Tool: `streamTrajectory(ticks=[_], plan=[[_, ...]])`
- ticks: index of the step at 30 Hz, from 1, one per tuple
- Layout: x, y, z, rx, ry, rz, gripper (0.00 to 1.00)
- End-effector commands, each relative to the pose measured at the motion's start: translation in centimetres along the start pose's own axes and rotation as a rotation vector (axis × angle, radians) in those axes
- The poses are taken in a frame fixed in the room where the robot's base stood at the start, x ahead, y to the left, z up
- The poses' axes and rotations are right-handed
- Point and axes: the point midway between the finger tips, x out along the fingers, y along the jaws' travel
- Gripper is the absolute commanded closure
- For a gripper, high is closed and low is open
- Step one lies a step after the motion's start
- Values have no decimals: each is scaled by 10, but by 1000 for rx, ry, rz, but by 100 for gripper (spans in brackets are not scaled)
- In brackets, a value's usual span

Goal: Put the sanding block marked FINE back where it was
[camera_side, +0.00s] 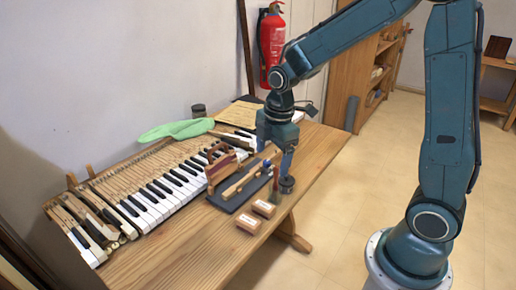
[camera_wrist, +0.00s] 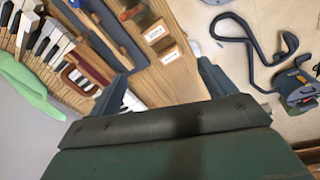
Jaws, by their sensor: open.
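Two small wooden blocks with white labels lie on the bench near its front edge. One block (camera_side: 264,208) is nearer my gripper and the other block (camera_side: 249,223) is nearer the camera. In the wrist view they show as an upper block (camera_wrist: 155,34) and a lower block (camera_wrist: 170,57). The lettering is too small to read, so I cannot tell which is FINE. My gripper (camera_side: 275,158) is open and empty, above the bench beyond the blocks in the side view. Its spread fingers also show in the wrist view (camera_wrist: 163,80), below both blocks.
A dark tool mat (camera_side: 229,203) with wooden tools lies beside the blocks. A red-handled tool (camera_side: 220,165) stands near the piano keys (camera_side: 165,195). A green cloth (camera_side: 178,131) lies behind. Bare bench (camera_side: 200,250) is free toward the camera.

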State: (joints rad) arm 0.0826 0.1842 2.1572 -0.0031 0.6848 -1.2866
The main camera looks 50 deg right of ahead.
Motion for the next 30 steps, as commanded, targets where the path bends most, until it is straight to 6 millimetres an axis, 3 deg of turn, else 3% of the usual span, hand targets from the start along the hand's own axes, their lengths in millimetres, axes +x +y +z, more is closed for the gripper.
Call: streamTrajectory(ticks=[6,15,30], plan=[[-48,-26,2,227,32,71,17],[-96,-68,9,538,102,146,17],[-141,-145,27,1041,274,218,17]])
